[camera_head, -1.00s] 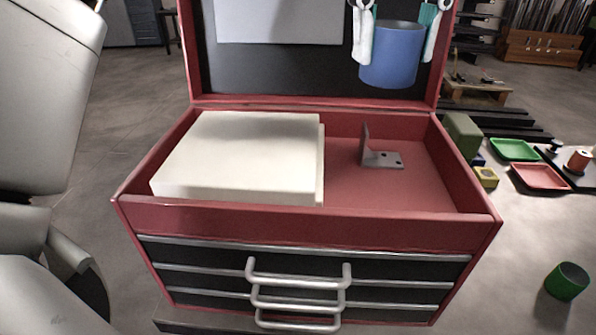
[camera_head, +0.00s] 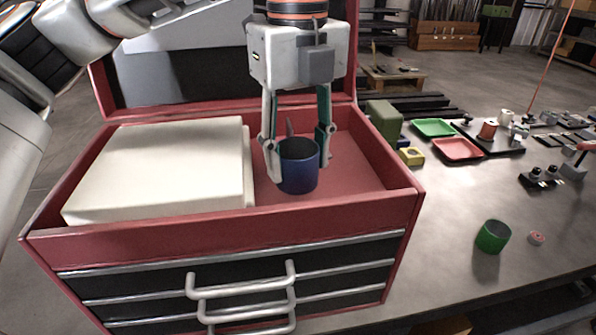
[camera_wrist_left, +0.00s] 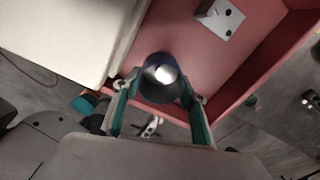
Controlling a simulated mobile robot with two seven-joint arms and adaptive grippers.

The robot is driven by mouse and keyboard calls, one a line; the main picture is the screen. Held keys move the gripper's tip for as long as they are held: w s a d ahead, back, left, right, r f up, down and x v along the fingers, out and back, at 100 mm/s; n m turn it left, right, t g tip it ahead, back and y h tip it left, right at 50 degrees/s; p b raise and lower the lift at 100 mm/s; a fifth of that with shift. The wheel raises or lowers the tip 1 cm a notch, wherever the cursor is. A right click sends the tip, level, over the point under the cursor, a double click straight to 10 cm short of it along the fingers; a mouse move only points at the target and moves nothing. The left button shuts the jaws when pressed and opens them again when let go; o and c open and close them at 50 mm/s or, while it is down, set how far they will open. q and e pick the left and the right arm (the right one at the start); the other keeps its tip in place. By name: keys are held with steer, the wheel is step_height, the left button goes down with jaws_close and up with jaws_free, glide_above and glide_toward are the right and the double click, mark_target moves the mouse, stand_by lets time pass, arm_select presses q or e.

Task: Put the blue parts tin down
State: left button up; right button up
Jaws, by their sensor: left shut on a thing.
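The blue parts tin (camera_head: 298,178) is upright between the fingers of my left gripper (camera_head: 300,168), in front of the right-hand part of the red toolbox's (camera_head: 330,222) top tray. The gripper points down and is shut on the tin's sides. The tin (camera_wrist_left: 160,88) also shows between the fingers in the left wrist view, against the red tray floor. I cannot tell whether its bottom touches that floor. My right gripper is not in view.
A cream block (camera_head: 160,170) fills the tray's left part. A grey metal bracket (camera_wrist_left: 220,18) lies on the tray floor, mostly hidden behind the tin in the head view. A green tin (camera_head: 493,237) and red tray (camera_head: 458,149) are on the table at right.

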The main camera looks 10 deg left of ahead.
mark_target(298, 175)
arm_select(q)
steer(key=shift+f, duration=1.7)
steer(key=shift+f, duration=0.1)
steer(key=o, duration=1.1)
steer(key=shift+o, duration=0.2)
step_height(298, 175, up, 12)
steer(key=shift+s, duration=0.1)
